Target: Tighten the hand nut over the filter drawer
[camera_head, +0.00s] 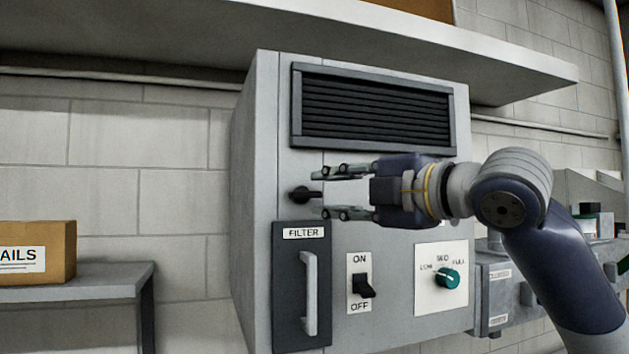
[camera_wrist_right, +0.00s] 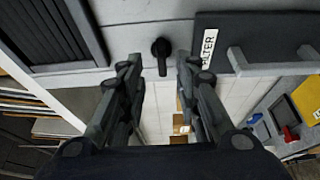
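The hand nut is a small black knob (camera_head: 304,194) on the front of the grey cabinet, just above the filter drawer (camera_head: 287,285). The drawer is a dark panel with a FILTER label and an upright light grey handle; it looks closed. My right gripper (camera_head: 318,191) is open, its fingers pointing left, level with the knob and with one finger above and one below it. In the right wrist view the knob (camera_wrist_right: 161,50) lies ahead, between and beyond the open fingertips (camera_wrist_right: 158,68). I see no contact. My left gripper is not in view.
The cabinet (camera_head: 390,325) also has a louvred vent (camera_head: 375,108), an ON/OFF switch (camera_head: 362,285) and a green dial (camera_head: 447,278). A shelf (camera_head: 420,40) overhangs it. A cardboard box (camera_head: 45,250) sits on a low shelf at left.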

